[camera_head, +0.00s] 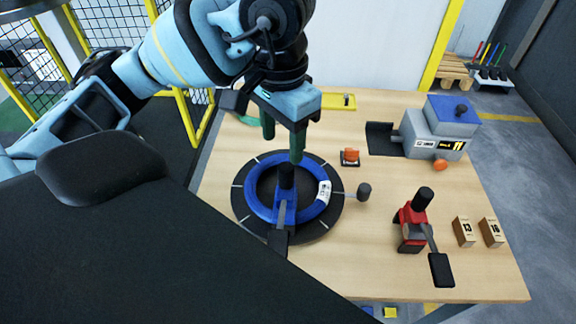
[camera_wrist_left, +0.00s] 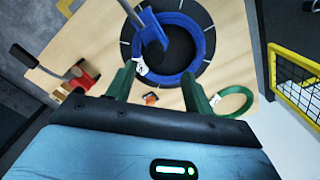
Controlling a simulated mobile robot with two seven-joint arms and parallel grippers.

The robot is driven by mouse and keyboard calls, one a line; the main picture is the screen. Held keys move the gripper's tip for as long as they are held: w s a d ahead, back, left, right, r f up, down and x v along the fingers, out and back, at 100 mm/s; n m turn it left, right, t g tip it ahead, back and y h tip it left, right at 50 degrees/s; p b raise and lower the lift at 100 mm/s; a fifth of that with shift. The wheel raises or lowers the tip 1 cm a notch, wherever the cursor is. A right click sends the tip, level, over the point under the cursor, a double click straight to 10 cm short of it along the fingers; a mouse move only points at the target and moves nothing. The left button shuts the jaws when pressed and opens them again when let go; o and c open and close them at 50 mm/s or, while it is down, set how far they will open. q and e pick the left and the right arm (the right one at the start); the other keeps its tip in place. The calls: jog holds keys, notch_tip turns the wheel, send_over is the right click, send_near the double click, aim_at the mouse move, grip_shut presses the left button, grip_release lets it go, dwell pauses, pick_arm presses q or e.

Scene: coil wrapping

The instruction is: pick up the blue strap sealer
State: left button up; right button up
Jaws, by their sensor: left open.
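The blue strap sealer (camera_head: 282,212), with a black knob on top and a black-ended lever, stands upright at the near part of the blue coil (camera_head: 257,209). I cannot tell whether it rests on the coil or inside it. It also shows in the left wrist view (camera_wrist_left: 150,36), at the coil's left side. My left gripper (camera_head: 283,143) has green fingers pointing down and apart, with nothing between them. It hangs above the far side of the coil, beyond the sealer. In the left wrist view its fingers (camera_wrist_left: 158,82) are spread below the sealer. My right gripper is not in view.
The coil lies on a black round turntable (camera_head: 318,229) with a side handle (camera_head: 363,191). A red sealer (camera_head: 410,217), two numbered blocks (camera_head: 464,232), a small orange item (camera_head: 350,156) and a grey-blue machine (camera_head: 432,130) stand to the right. A green ring (camera_wrist_left: 234,116) lies beyond the turntable.

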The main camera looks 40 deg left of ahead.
aim_at(286, 166)
pick_arm(q)
jog(key=shift+f, duration=1.05)
jog(key=shift+d+f, duration=0.15)
jog(key=shift+f, duration=0.2)
jog(key=f, duration=0.3)
jog(key=shift+d+f+p, duration=0.2)
jog(key=shift+p, duration=0.2)
jog(key=shift+f, duration=0.45)
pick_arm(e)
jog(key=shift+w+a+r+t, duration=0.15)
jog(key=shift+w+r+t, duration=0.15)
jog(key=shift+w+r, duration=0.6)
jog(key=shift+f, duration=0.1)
pick_arm(q)
grip_shut()
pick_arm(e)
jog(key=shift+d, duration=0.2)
